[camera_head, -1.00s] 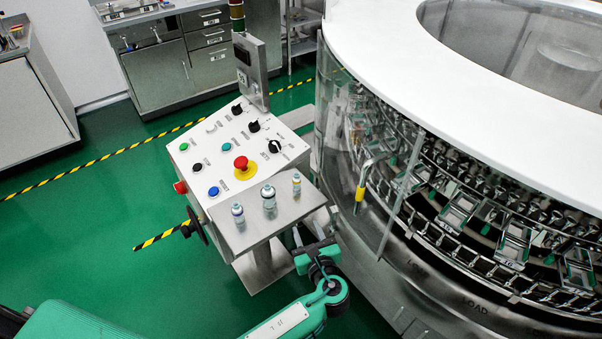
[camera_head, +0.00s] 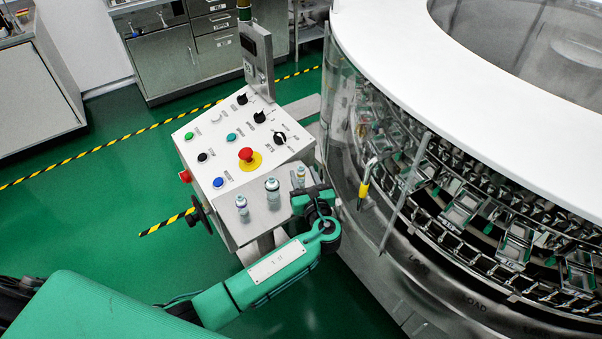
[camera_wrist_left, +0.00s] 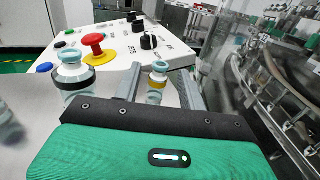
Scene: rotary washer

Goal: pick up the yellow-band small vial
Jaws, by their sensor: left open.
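The yellow-band small vial (camera_head: 300,174) stands upright at the right end of the control panel's steel shelf, partly hidden by my gripper in the head view. In the left wrist view, the yellow-band small vial (camera_wrist_left: 157,76) has a pale blue cap ring and a yellow band. My left gripper (camera_head: 309,190) is open at the shelf's right end. In the left wrist view its two fingers lie on either side of the vial, with gaps visible. The vial's lower part is hidden by the gripper body. My right gripper is not in view.
A larger vial (camera_head: 272,193) stands left of the target, and another vial (camera_head: 242,207) stands further left. The control panel (camera_head: 228,155) with a red stop button (camera_head: 246,154) rises behind. The rotary washer (camera_head: 400,215) stands close on the right.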

